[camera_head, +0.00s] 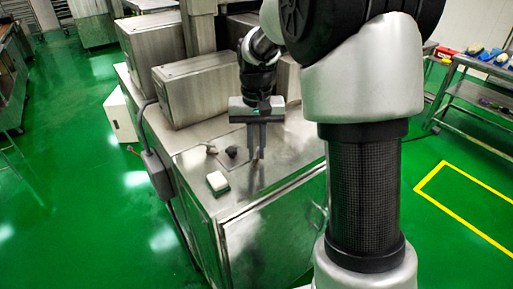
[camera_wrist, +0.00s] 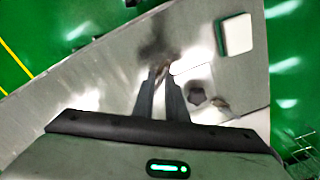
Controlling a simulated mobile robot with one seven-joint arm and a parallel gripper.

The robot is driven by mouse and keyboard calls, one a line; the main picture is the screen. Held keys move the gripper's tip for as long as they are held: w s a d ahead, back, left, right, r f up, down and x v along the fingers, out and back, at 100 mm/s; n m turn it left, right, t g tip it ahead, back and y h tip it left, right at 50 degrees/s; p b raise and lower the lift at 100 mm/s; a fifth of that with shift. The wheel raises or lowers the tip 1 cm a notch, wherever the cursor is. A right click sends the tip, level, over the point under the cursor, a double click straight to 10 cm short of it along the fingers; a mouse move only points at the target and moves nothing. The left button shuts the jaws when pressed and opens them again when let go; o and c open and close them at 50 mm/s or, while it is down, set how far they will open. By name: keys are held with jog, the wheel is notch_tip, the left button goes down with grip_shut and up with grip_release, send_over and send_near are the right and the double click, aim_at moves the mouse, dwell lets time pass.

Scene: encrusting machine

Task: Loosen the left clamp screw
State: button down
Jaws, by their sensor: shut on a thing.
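My gripper (camera_head: 257,156) points down over the steel top of the machine cabinet, its two fingers close together. In the wrist view the fingertips (camera_wrist: 160,74) nearly meet around a small brownish piece, which looks like a clamp screw. It is mostly hidden by the fingers, and I cannot tell which side's screw it is. A dark knob (camera_head: 232,152) stands on the steel top just left of the fingers; it shows right of them in the wrist view (camera_wrist: 196,95). A small brownish fitting (camera_head: 211,149) lies further left in the head view.
A white-topped green block (camera_head: 217,181) lies on the cabinet top (camera_head: 240,198) near its left edge. Steel machine housings (camera_head: 195,88) stand behind my gripper. A grey box (camera_head: 157,168) with a cable is on the cabinet's left side.

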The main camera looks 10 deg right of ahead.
jog(key=shift+n, duration=0.5)
jog(key=c, duration=1.9)
grip_release()
jog(key=shift+r, duration=0.1)
notch_tip(320, 180, up, 17)
jog(key=shift+r, duration=0.15)
